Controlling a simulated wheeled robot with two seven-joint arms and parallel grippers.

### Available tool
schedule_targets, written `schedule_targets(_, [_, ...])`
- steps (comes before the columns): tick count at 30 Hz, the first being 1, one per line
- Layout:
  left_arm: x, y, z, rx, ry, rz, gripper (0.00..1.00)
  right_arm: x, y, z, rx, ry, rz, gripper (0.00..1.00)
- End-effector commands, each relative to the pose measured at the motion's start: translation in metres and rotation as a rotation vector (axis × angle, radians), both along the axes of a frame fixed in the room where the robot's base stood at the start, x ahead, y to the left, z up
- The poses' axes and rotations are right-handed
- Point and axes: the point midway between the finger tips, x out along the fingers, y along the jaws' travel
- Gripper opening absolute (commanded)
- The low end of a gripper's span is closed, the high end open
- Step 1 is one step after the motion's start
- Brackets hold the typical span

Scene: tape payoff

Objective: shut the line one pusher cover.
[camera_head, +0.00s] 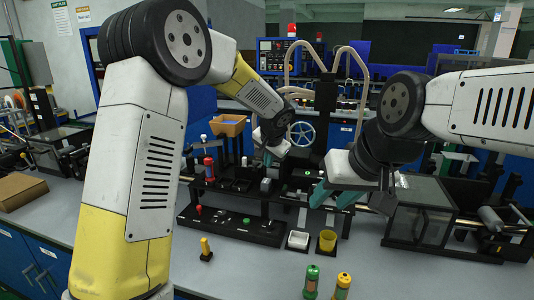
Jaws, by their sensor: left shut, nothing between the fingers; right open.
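My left gripper (266,158) is shut and empty, low over the middle of the black machine fixture (230,225), beside a grey block (267,186). My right gripper (333,194) is open and empty, with its teal fingers above the right part of the fixture. I cannot tell for certain which part is the line one pusher cover; small dark parts around the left gripper are partly hidden by the arm. A machine with a clear, dark-framed cover (420,192) stands at the right, and part of a similar one (62,138) shows at the left.
A white cup (298,240) and a yellow cup (327,241) stand at the fixture's front. A yellow peg (205,248), a green bottle (311,281) and a yellow one (342,286) stand on the grey table (250,278). A cardboard box (18,192) lies at left.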

Motion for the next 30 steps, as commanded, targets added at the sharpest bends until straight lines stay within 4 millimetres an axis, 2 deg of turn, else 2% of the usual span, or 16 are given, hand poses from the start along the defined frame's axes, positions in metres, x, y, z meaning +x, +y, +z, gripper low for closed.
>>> schedule_targets(1, [0.006, 0.001, -0.011, 0.002, 0.004, 0.001, 0.0, 0.0, 0.0, 0.0, 0.0, 0.0, 0.0, 0.41])
schedule_targets(3, [0.014, 0.005, -0.017, 0.001, 0.001, 0.003, 0.0, 0.0, 0.0, 0.0, 0.0, 0.0, 0.0, 0.41])
schedule_targets(10, [0.034, 0.024, -0.02, -0.001, 0.0, 0.002, 0.0, 0.0, 0.0, 0.0, 0.0, 0.0, 0.0, 0.41])
schedule_targets(24, [0.038, 0.03, -0.021, 0.0, 0.0, 0.0, 0.0, 0.0, 0.0, 0.0, 0.0, 0.0, 0.0, 0.41])
schedule_targets(26, [0.04, 0.036, -0.021, 0.001, 0.0, 0.002, 0.0, 0.0, 0.0, 0.0, 0.0, 0.0, 0.0, 0.41])
schedule_targets(30, [0.049, 0.062, -0.021, -0.001, 0.0, 0.004, 0.0, 0.0, 0.0, 0.0, 0.0, 0.0, 0.0, 0.41])
